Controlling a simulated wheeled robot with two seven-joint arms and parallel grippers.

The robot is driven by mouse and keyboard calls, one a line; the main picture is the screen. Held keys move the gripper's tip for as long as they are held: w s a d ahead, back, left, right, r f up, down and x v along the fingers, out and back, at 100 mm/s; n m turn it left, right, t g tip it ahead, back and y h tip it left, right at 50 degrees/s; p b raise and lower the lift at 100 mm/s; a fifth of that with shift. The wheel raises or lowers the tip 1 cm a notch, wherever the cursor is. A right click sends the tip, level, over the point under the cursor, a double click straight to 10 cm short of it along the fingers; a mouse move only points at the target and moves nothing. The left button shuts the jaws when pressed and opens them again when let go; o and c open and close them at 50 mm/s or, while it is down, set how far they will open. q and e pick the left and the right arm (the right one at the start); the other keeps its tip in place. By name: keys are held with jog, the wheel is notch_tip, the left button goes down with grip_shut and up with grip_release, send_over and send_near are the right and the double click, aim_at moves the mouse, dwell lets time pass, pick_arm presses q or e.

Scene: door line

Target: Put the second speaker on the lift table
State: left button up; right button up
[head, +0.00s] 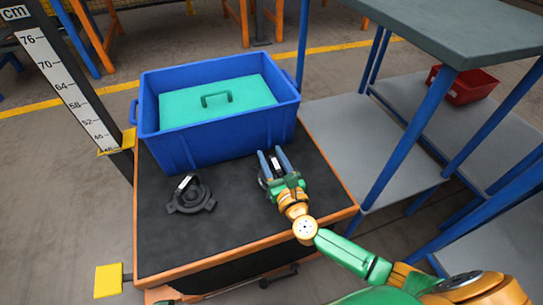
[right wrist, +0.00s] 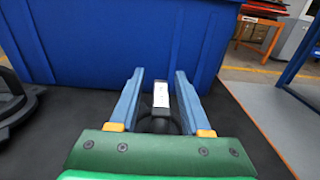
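The lift table (head: 235,228) has a black top with an orange edge. One speaker (head: 190,197), dark and round with a flanged rim and a pale label, lies on its left part. Another dark speaker with a white label (right wrist: 161,98) is on the top's right part, partly hidden by my right gripper (head: 270,153). In the right wrist view, the blue fingers of my right gripper (right wrist: 158,85) stand apart on either side of this speaker, with a visible gap around its label. My left gripper is not in view.
A blue crate (head: 210,144) with a teal handled insert (head: 225,103) stands at the table's back, close beyond the fingers. A marked height scale (head: 62,82) rises at left. Grey shelving (head: 350,140) with blue posts and a red bin (head: 463,85) is at right.

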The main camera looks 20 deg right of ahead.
aim_at(281, 176)
jog(key=shift+r, duration=0.15)
jog(key=s+p, duration=0.1)
jog(key=s, duration=0.9)
jog(key=shift+s+d, duration=0.15)
jog(key=shift+s, duration=0.25)
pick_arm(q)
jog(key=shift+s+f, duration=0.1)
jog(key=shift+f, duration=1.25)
pick_arm(e)
jog(key=shift+s, duration=0.6)
